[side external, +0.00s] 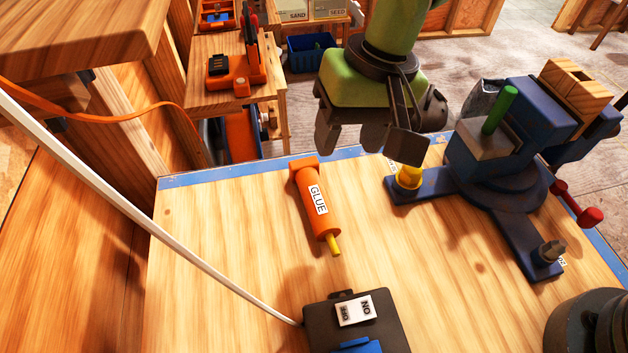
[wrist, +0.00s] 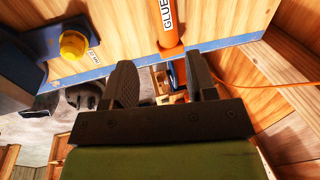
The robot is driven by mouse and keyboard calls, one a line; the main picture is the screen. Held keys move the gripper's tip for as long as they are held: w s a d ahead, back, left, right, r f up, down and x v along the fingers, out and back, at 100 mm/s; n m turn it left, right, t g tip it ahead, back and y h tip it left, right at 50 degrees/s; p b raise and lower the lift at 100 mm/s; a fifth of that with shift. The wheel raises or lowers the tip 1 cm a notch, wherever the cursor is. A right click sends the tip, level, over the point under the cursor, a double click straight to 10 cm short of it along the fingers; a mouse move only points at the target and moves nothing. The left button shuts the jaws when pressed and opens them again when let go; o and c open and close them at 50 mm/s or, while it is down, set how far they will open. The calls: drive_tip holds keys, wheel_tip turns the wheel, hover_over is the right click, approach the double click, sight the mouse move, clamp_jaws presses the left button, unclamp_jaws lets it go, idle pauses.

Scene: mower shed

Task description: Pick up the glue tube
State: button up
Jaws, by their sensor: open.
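The orange glue tube (side external: 315,199) lies on the wooden bench top, with a white GLUE label and a yellow nozzle pointing toward the front. Its wider orange end is near the blue back edge. In the wrist view the glue tube (wrist: 169,28) is at the top, beyond the fingertips, with part of it cut off by the frame. My gripper (side external: 365,145) is above the bench's back edge, to the right of and apart from the tube. Its dark fingers are spread, and the gap between them (wrist: 160,80) is empty.
A blue vise (side external: 490,190) with a green rod and yellow knob (side external: 410,176) stands close to the right of my gripper. A black switch box (side external: 325,312) with a white cable (side external: 160,202) is in front. Bare bench lies around the tube.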

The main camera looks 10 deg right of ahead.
sight(322, 203)
drive_tip(key=x, duration=0.5)
drive_tip(key=s+a+x, duration=0.1)
drive_tip(key=x, duration=0.1)
drive_tip(key=shift+f, duration=0.25)
drive_tip(key=shift+x, duration=2.75)
drive_tip(key=shift+d, duration=0.15)
drive_tip(key=c, duration=0.4)
